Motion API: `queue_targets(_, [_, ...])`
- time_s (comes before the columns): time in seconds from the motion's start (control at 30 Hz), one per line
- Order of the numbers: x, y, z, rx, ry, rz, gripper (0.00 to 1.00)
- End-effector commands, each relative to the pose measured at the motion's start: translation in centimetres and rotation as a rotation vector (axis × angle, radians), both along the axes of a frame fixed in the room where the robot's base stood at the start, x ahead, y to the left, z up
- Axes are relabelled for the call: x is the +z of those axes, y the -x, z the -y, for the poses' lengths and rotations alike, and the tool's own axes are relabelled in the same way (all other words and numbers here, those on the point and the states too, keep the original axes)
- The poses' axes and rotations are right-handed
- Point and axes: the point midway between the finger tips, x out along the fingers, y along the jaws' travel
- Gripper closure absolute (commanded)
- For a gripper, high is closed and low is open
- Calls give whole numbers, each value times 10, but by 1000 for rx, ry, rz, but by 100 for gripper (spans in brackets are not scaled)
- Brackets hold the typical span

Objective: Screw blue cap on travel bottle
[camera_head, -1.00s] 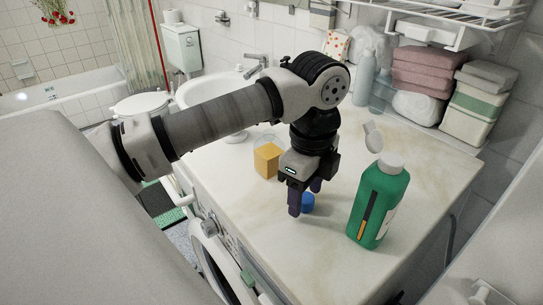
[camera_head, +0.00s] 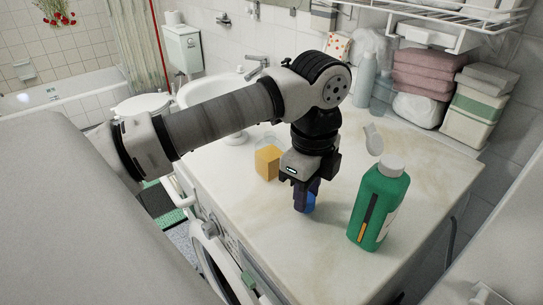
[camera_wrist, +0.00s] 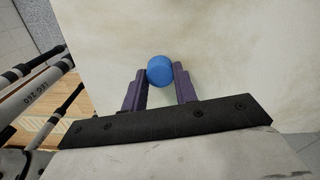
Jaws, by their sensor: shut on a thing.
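The blue cap (camera_head: 310,203) is low at the washing machine's top, between the fingers of my gripper (camera_head: 305,208). In the wrist view the round blue cap (camera_wrist: 160,70) sits between the two purple fingertips (camera_wrist: 160,76), which are shut on it. The fingers hide part of it in the head view, and I cannot tell whether it touches the surface. I cannot tell for sure which container is the travel bottle. A clear container with yellow-orange contents (camera_head: 268,162) stands just left of my gripper.
A large green bottle with a white cap (camera_head: 378,207) stands close to the right of my gripper. Bottles (camera_head: 366,77), pink towels (camera_head: 417,72) and a box (camera_head: 472,112) stand at the back. The white top (camera_head: 300,255) is clear in front.

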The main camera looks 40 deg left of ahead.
Motion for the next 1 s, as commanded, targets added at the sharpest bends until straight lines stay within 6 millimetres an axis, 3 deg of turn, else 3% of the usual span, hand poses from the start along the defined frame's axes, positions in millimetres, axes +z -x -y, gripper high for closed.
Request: queue_targets(1.0, [21, 0, 0, 0, -1, 0, 99])
